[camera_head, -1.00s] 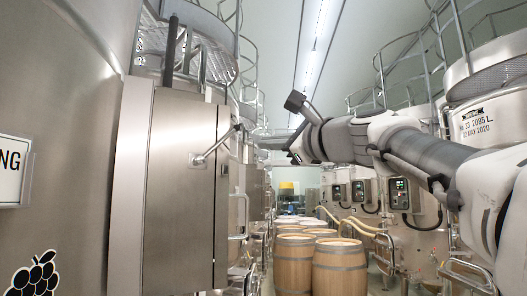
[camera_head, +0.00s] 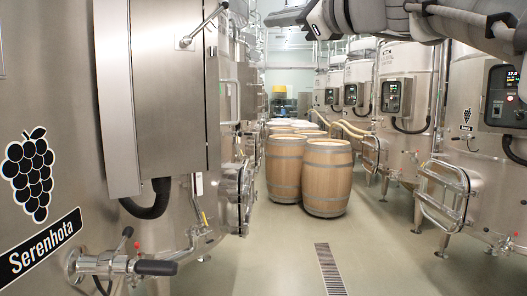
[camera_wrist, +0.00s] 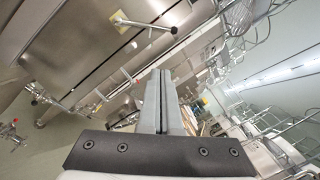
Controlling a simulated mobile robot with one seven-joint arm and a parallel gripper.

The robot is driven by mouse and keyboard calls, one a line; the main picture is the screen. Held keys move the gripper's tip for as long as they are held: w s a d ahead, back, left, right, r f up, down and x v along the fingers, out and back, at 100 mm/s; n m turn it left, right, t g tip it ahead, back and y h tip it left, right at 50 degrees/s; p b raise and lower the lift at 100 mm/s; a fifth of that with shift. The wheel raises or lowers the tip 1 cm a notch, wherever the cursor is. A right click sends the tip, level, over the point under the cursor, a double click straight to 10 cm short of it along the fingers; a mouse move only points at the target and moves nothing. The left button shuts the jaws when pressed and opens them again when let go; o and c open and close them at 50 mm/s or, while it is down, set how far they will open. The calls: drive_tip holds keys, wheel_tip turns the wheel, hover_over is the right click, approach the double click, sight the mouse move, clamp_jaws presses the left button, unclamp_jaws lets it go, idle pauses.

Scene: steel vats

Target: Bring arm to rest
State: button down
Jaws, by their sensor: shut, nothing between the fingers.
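My gripper (camera_wrist: 162,73) is in the middle of the wrist view, with its two long grey fingers pressed together and nothing between them. The fingers point away over the aisle, clear of any surface as far as I can see. In the head view my arm reaches in from the right along the top edge, stretched out over the aisle above the barrels. The top of the arm is cut off by the frame, and the fingertips cannot be made out there.
Wooden barrels (camera_head: 325,180) stand in the aisle. A steel cabinet (camera_head: 165,90) with a lever handle is at left, with a valve (camera_head: 115,264) below. Steel vats (camera_head: 403,105) line the right side. The floor around the drain grate (camera_head: 330,268) is clear.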

drive_tip(key=s+d+f+n+g+h, duration=0.1)
drive_tip(key=s+f+n+g+h, duration=0.3)
drive_tip(key=f, duration=1)
drive_tip(key=s+d+f+n+g+h, duration=0.1)
drive_tip(key=s+d+f+n+h, duration=0.3)
drive_tip(key=f, duration=0.9)
drive_tip(key=s+d+f+n+g+h, duration=0.2)
drive_tip(key=s+f+n, duration=0.3)
drive_tip(key=f, duration=0.6)
drive_tip(key=s+d+f+n+g+h, duration=0.2)
drive_tip(key=s+d+f+n, duration=0.2)
drive_tip(key=s+f, duration=0.5)
wheel_tip(320, 180, down, 2)
drive_tip(key=shift+s+d+f+n+g, duration=0.15)
drive_tip(key=shift+s+f+n+g, duration=0.15)
drive_tip(key=shift+n, duration=0.4)
drive_tip(key=shift+a, duration=0.2)
